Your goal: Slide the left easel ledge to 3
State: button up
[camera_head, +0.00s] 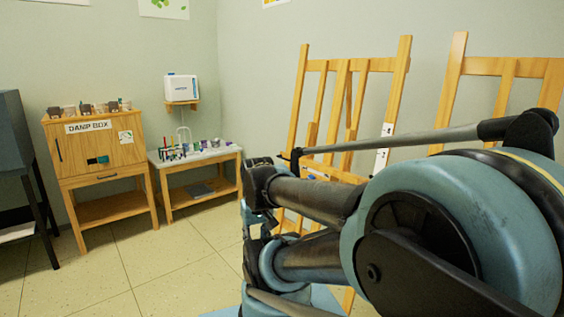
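The left easel (400,75) is a light wooden frame standing against the wall, right of centre. A wooden crosspiece (343,174) low on it, which may be its ledge, is partly hidden by my arm. White plates (381,160) with small dark marks sit on the easel's right post; I cannot read any number. A small blue item shows near the crosspiece's left end. My arm's large blue joint fills the right foreground, and its links reach left in front of the easel. I cannot make out my gripper's fingers.
A second easel (457,60) stands to the right. On the left are a wooden damp box cabinet (100,160) with pots on top and a low table (186,163) with bottles and tools. A dark piece of equipment (14,135) stands at the far left. Tiled floor is clear at centre left.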

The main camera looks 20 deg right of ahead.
jog(key=w+d+r+n+h, duration=0.1)
jog(key=w+d+r+h, duration=0.25)
jog(key=w, duration=0.45)
jog(key=w+d+r+t+h, duration=0.1)
jog(key=w+d+r+h, duration=0.15)
jog(key=w+d, duration=0.4)
jog(key=w+d+r+n+h, duration=0.1)
jog(key=w+d+r+h, duration=0.25)
jog(key=w, duration=0.65)
jog(key=w+a+f+n+t+h, duration=0.15)
jog(key=w+h, duration=0.25)
jog(key=w, duration=0.7)
jog(key=w+f+t+h, duration=0.15)
jog(key=w+h, duration=0.25)
jog(key=w, duration=0.7)
jog(key=shift+y, duration=0.25)
jog(key=x, duration=1.7)
jog(key=shift+s+r, duration=0.1)
jog(key=shift+r, duration=0.05)
grip_shut()
